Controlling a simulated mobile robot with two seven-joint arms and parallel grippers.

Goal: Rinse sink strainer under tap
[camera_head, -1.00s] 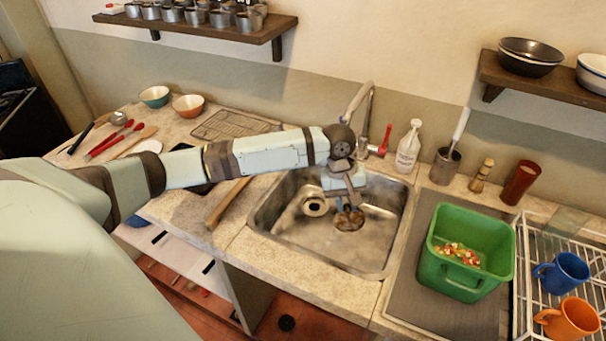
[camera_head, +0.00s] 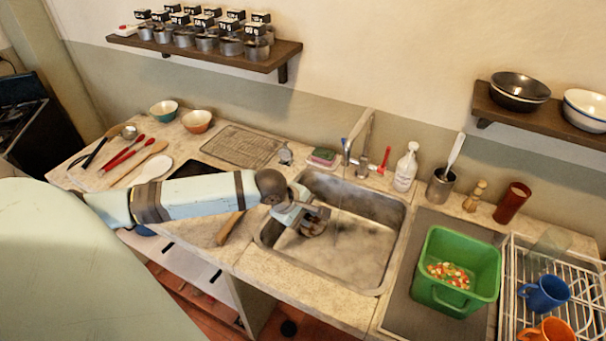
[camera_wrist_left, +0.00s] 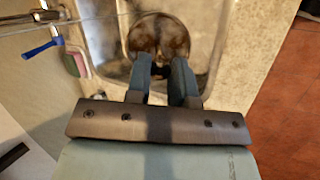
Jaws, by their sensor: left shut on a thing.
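The sink strainer (camera_head: 313,229) is a round, brown-stained disc. My left gripper (camera_head: 317,216) is shut on it over the left part of the metal sink (camera_head: 365,250). In the left wrist view the strainer (camera_wrist_left: 158,36) shows its dirty face just beyond the fingertips (camera_wrist_left: 163,62) of the left gripper. The tap (camera_head: 363,140) stands at the sink's back edge, with a red handle (camera_head: 386,158) and a blue one (camera_head: 344,146). A thin pale streak runs from the tap side in the wrist view; I cannot tell whether it is water. My right gripper is not in view.
A sponge (camera_head: 322,156) lies behind the sink. A soap bottle (camera_head: 406,168) and a metal utensil pot (camera_head: 440,187) stand at the back right. A green bin (camera_head: 455,292) with scraps sits right of the sink, beside a dish rack (camera_head: 560,262). The sink's right half is clear.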

